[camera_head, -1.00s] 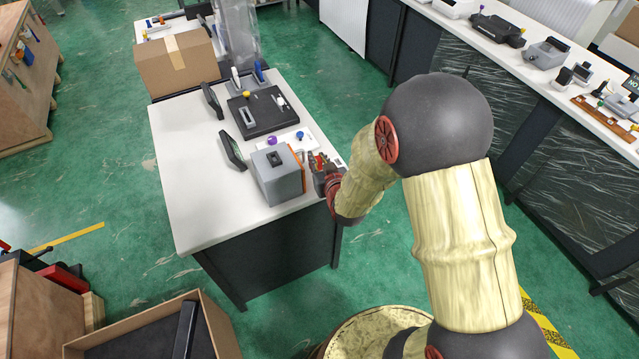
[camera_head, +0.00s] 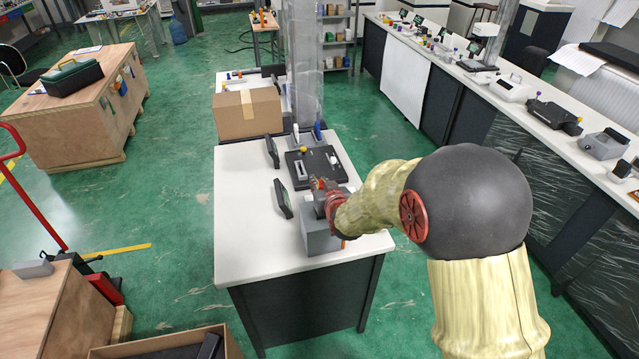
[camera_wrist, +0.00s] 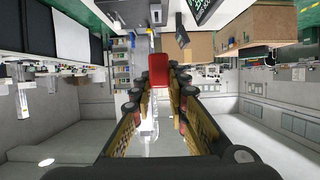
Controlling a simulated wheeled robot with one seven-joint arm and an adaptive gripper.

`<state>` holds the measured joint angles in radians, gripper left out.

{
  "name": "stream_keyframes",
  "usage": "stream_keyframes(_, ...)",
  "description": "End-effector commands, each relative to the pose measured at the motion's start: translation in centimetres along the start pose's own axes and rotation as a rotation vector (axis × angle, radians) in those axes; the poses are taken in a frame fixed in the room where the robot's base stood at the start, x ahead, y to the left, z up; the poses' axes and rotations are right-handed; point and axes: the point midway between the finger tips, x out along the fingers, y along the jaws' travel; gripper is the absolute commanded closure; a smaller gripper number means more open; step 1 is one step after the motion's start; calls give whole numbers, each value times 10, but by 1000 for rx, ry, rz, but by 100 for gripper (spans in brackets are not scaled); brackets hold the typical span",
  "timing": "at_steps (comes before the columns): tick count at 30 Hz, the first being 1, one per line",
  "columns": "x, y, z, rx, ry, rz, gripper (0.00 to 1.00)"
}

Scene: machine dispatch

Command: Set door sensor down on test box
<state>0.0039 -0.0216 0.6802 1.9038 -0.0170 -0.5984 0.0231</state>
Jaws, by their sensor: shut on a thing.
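The grey test box (camera_head: 316,239) stands on the white table, partly hidden behind my forearm and gripper. My gripper (camera_head: 320,186) is over the box's top in the head view; the height of the gap cannot be told. In the wrist view my gripper (camera_wrist: 160,75) is shut on a small red piece (camera_wrist: 160,62), held between the fingertips, which I take to be the door sensor. In the head view the sensor is too small and too covered to make out clearly.
A cardboard box (camera_head: 245,113) sits beyond. The table's left part is clear.

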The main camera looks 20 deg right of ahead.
Motion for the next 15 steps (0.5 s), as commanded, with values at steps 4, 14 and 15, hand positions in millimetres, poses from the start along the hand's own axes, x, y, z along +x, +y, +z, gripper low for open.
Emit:
stream_keyframes(4, 0, 0, 0, 0, 0, 0, 100)
stream_keyframes(14, 5, 0, 13, 0, -1, 0, 100)
stream_keyframes(15, 6, 0, 16, 0, -1, 0, 100)
